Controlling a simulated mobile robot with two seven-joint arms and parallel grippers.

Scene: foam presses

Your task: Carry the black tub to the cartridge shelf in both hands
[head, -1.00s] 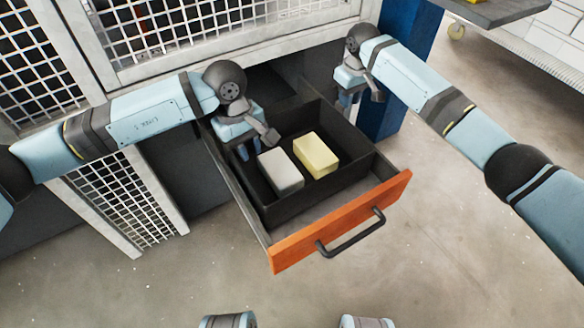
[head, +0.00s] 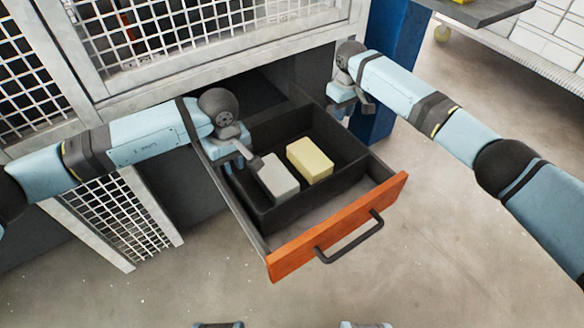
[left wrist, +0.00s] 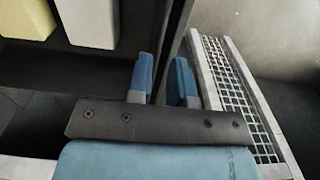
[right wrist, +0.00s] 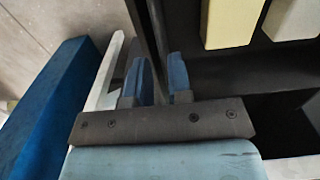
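The black tub (head: 343,176) sits inside the pulled-out drawer and holds a grey-white block (head: 278,177) and a pale yellow block (head: 310,160). My left gripper (head: 236,172) is low at the tub's left side; in the left wrist view its blue fingers (left wrist: 164,80) are apart, with a thin dark wall between them. My right gripper (head: 347,112) is at the tub's far right side; in the right wrist view its fingers (right wrist: 162,78) are also apart at a dark wall. Whether either finger pair touches the wall is unclear. The cartridge shelf cannot be identified.
The drawer has an orange front (head: 340,228) with a dark handle (head: 350,238). A grey cabinet with mesh panels (head: 200,40) stands behind. A blue post (head: 385,70) is right of the drawer, and a grey tabletop (head: 480,12) is at top right. The floor in front is clear.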

